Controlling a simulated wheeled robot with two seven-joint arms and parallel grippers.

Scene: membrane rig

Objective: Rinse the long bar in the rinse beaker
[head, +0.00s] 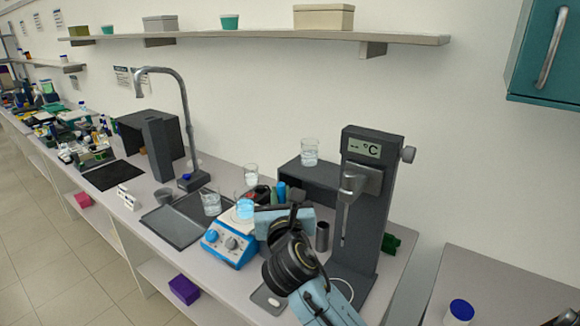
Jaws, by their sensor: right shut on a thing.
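My right gripper (294,204) reaches in from the lower right, over the bench just right of the blue hotplate (232,243). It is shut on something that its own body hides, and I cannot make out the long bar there. A beaker with blue liquid (244,207) stands on the hotplate. A clear beaker (210,203) stands at its left, another beaker (251,175) behind it, and one with clear liquid (310,153) on a dark raised stand. I cannot tell which is the rinse beaker.
A tall grey instrument with a temperature display (361,149) stands close right of my gripper. A dark cylinder (322,237) stands between them. A small dish with a white piece (273,301) lies near the front edge. A sink (172,226) and tap (187,110) are left.

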